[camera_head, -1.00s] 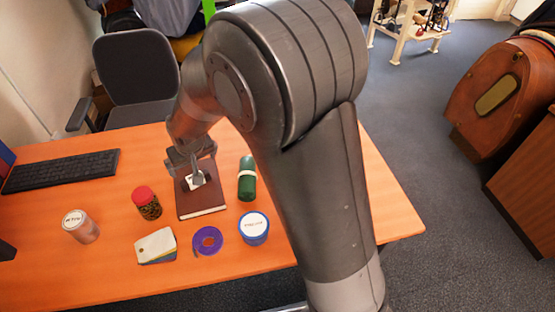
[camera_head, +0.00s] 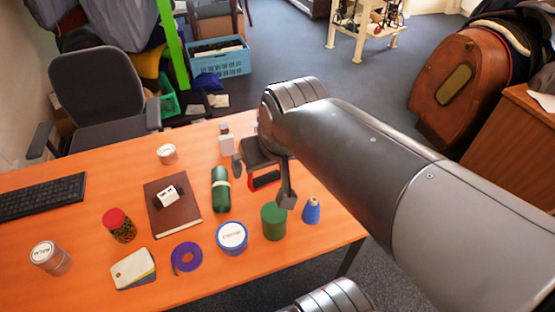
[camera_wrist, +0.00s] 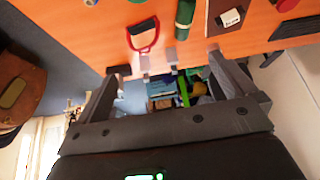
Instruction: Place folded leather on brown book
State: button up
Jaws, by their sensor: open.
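The brown book (camera_head: 184,218) lies flat on the orange table, left of centre in the head view. A small white piece with dark marks (camera_head: 170,195) rests on its cover. It also shows on the book in the wrist view (camera_wrist: 230,18). A dark green roll with a pale band (camera_head: 221,199) lies just right of the book, apart from it. I cannot tell which of these is the folded leather. My gripper (camera_head: 263,183) is open and empty, right of the green roll. A red-handled item (camera_wrist: 143,36) lies on the table beyond its fingers.
A white-lidded tin (camera_head: 232,237), purple tape (camera_head: 187,257), swatches (camera_head: 133,268) and a red-capped jar (camera_head: 119,226) line the front. A green cylinder (camera_head: 273,222) and blue cone (camera_head: 311,211) stand near my gripper. A white bottle (camera_head: 226,143) stands behind.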

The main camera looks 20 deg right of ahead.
jog(key=shift+m, duration=0.3)
jog(key=s, duration=0.1)
jog(key=s+d, duration=0.1)
jog(key=s, duration=0.1)
jog(key=shift+s+d+r, duration=0.15)
jog(key=shift+s+d, duration=0.1)
jog(key=shift+s, duration=0.15)
